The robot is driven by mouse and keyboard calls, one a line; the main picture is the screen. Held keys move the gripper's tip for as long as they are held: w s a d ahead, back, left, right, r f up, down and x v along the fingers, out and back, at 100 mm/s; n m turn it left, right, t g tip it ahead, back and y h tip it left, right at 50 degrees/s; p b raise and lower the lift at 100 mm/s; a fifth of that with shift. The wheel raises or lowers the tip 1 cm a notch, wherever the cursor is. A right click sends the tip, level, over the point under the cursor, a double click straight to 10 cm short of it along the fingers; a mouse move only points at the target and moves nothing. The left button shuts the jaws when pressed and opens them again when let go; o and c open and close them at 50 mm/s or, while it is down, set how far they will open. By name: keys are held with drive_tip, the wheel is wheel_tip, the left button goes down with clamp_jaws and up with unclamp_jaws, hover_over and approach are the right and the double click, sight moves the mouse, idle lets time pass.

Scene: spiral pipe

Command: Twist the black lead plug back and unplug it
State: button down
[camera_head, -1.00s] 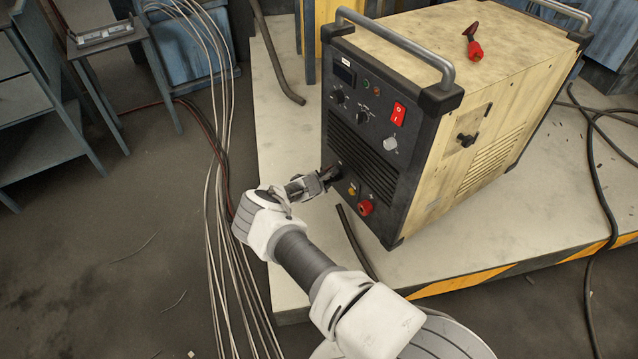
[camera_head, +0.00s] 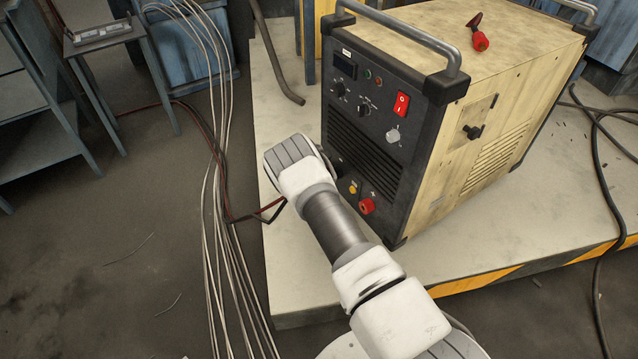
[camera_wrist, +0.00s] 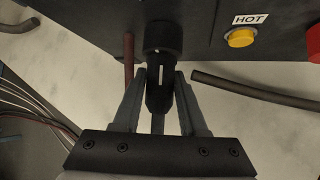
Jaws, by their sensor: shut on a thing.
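The welding machine (camera_head: 405,165) stands on a pale platform, its dark front panel facing left and toward me. In the wrist view, the black lead plug (camera_wrist: 158,97) has a white line on its side and a cable trailing from its near end. Its far end meets a round black collar (camera_wrist: 162,36) at the panel. I cannot tell how deep it sits. My gripper (camera_wrist: 161,80) is shut on the plug, one grey finger on each side. In the head view my wrist hides the gripper and most of the plug.
A yellow button (camera_wrist: 241,38) under a HOT label and a red connector (camera_head: 367,206) are on the panel. A loose cable end (camera_wrist: 240,86) lies right of the gripper. Thin pale wires (camera_head: 213,210) hang to the left. A red-handled tool (camera_head: 479,40) lies on the machine's top.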

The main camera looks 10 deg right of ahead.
drive_tip(key=shift+d+n+g+h, duration=0.1)
drive_tip(key=shift+n+g+h, duration=0.4)
drive_tip(key=shift+g, duration=0.7)
drive_tip(key=shift+s+a, duration=0.3)
drive_tip(key=shift+a, duration=0.55)
drive_tip(key=shift+s+a, duration=0.35)
drive_tip(key=shift+a, duration=0.55)
drive_tip(key=shift+s+a, duration=0.3)
drive_tip(key=shift+a, duration=0.55)
